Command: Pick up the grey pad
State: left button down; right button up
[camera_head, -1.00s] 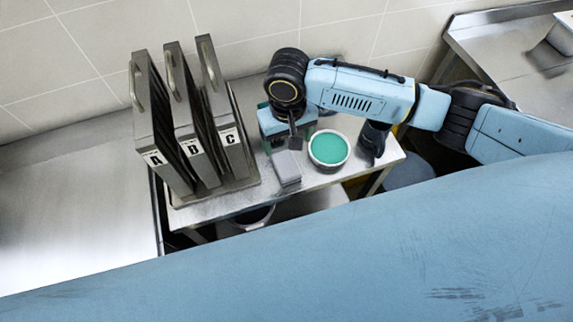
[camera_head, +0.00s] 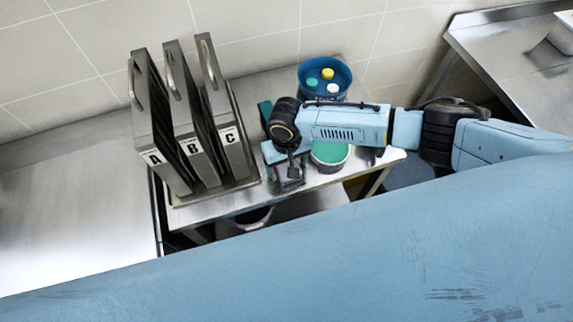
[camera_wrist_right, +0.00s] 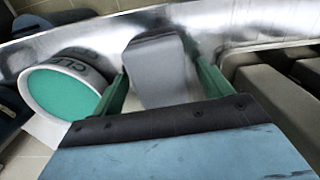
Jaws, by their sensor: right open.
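The grey pad (camera_wrist_right: 158,72) lies on the steel table near its front edge. In the wrist view it sits between the two green fingers of my right gripper (camera_wrist_right: 164,82), which are apart on either side of it. I cannot tell whether they touch it. In the head view my right gripper (camera_head: 288,178) is over the pad's place and hides most of the pad. My left gripper is not in view.
A white tub with a green top (camera_head: 330,157) stands close right of the gripper. A rack of upright panels marked A, B and C (camera_head: 190,140) stands close left. A blue bucket (camera_head: 326,92) with coloured caps inside is behind.

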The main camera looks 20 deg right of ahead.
jog(key=c, duration=1)
jog(key=shift+c, duration=0.2)
notch_tip(320, 180, up, 10)
jog(key=shift+p, duration=0.3)
